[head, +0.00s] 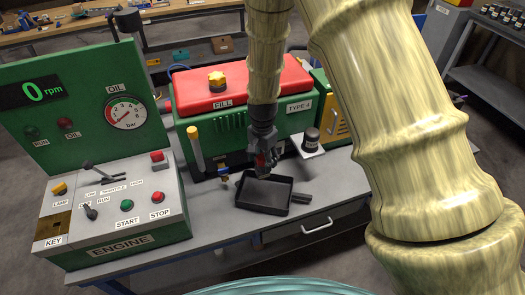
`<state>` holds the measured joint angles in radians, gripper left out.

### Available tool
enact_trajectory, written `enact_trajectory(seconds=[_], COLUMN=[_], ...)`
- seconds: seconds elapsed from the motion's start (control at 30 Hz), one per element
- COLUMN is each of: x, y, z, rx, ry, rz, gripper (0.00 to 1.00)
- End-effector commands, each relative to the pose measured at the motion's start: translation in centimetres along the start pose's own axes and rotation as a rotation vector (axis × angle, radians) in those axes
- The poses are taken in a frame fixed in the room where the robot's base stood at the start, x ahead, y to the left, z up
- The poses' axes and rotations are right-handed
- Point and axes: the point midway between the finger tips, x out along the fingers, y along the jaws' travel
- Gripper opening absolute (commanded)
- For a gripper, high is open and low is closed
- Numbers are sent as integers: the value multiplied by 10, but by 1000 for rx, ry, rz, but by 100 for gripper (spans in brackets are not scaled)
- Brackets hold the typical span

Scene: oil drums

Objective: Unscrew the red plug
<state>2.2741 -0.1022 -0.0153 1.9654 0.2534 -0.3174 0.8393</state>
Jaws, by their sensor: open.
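My gripper (264,160) points down in front of the green engine block (212,133), just above the back of a black drain pan (265,195). It is open. A small red patch shows at its fingers; I cannot tell whether this is the red plug or part of the gripper. The plug is not clearly visible elsewhere, and the gripper covers that part of the block's front. I cannot tell whether the fingers touch anything.
A red cover with a yellow fill cap (217,81) tops the block. A yellow-handled dipstick (195,144) stands left of my gripper. A dark filter (311,140) sits on a white sheet at right. The engine control panel (115,205) stands at left.

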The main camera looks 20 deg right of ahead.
Motion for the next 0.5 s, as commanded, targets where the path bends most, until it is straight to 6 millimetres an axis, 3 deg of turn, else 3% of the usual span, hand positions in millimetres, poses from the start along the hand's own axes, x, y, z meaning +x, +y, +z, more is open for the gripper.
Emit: enact_trajectory(seconds=[0.47, 0.5], x=[8, 8], y=[0, 0], z=[0, 0], rx=[1, 1], ry=[1, 1], rz=[-1, -1], gripper=[59, 54])
